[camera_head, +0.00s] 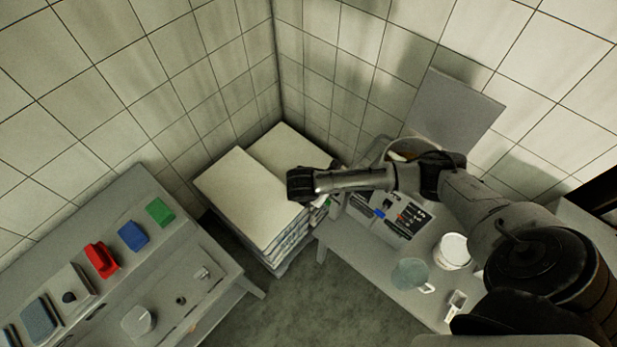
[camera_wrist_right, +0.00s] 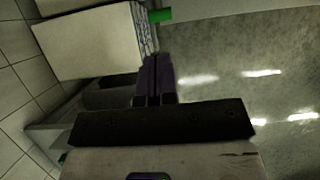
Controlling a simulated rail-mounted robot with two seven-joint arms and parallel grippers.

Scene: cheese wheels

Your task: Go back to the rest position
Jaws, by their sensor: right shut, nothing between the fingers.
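My right arm (camera_head: 350,181) comes in from the right in the head view. It bends at a dark joint and reaches left across the work table, its dark end over the near right side of a stack of pale slabs. My right gripper (camera_wrist_right: 154,64) shows in the right wrist view with its two dark fingers shut together and nothing between them. In the head view I cannot make out its fingertips. The same pale stack (camera_wrist_right: 88,42) shows beyond the fingers in the wrist view. My left gripper is in neither view.
The pale stack (camera_head: 245,195) stands in the wall corner. The right table holds a white tub (camera_head: 453,251), a grey-green jug (camera_head: 409,274) and a dark panel of small items (camera_head: 405,217). The left bench has red (camera_head: 101,260), blue (camera_head: 132,236) and green (camera_head: 160,212) items. Floor between is clear.

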